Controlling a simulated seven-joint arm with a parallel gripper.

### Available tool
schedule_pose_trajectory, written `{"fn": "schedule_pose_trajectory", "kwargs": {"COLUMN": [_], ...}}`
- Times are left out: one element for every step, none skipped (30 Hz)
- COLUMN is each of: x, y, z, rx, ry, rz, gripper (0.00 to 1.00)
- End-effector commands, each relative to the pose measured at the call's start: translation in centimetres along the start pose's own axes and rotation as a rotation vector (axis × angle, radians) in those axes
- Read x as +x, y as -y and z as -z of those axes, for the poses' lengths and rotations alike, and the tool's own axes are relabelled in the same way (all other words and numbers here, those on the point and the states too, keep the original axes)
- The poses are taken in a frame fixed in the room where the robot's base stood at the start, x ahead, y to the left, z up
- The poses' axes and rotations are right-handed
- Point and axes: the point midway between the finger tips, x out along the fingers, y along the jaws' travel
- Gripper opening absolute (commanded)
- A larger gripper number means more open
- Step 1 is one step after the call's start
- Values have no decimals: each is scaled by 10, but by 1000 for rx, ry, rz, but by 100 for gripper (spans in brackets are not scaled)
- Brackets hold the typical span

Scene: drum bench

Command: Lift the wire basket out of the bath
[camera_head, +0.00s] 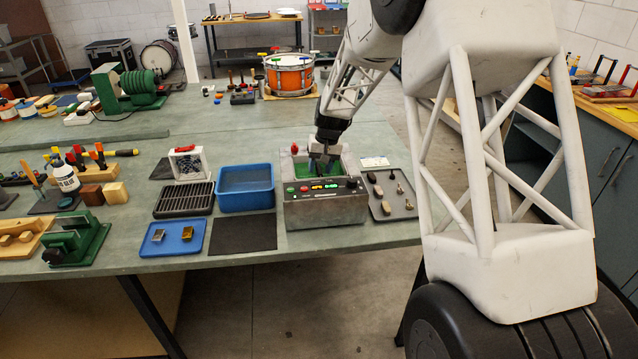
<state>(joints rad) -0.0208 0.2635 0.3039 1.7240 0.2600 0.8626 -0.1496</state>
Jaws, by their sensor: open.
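The bath (322,212) is a grey metal tank with a front panel of lit displays, buttons and a black knob. It stands near the front edge of the bench, with green showing inside its open top. My gripper (323,163) points down at the bath's opening. It is open, with its fingertips at about rim level. I cannot make out the wire basket clearly; the gripper and the bath's front wall cover much of the inside. I cannot tell whether the fingers touch anything there.
Left of the bath are a blue tub (246,205), a black slatted rack (184,200), a dark mat (243,234) and a blue tray (180,247) with small parts. A grey tray (380,214) with small parts lies right. A white-framed box (188,148) stands behind the rack.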

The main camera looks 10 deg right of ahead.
Motion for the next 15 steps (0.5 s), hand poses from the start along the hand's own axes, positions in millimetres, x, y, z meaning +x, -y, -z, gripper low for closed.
{"fn": "schedule_pose_trajectory", "kwargs": {"x": [7,10,15,19,22,26,29,31,33,34,35,36,36,36,36], "y": [0,0,0,0,0,0,0,0,0,0,0,0,0,0,0], "z": [0,0,1,1,1,0,0,0,0,1,1,1,1,1,1], "rx": [0,0,0,0,0,0,0,0,0,-1,-1,-1,-1,-1,-1], "ry": [2,2,1,1,2,2,2,1,0,0,0,-1,-1,-1,-1], "rz": [0,0,0,0,0,0,0,0,0,0,0,0,0,0,0], "gripper": [46,46,46,46,46,46,46,46,46,46,46,46,46,46,46]}}
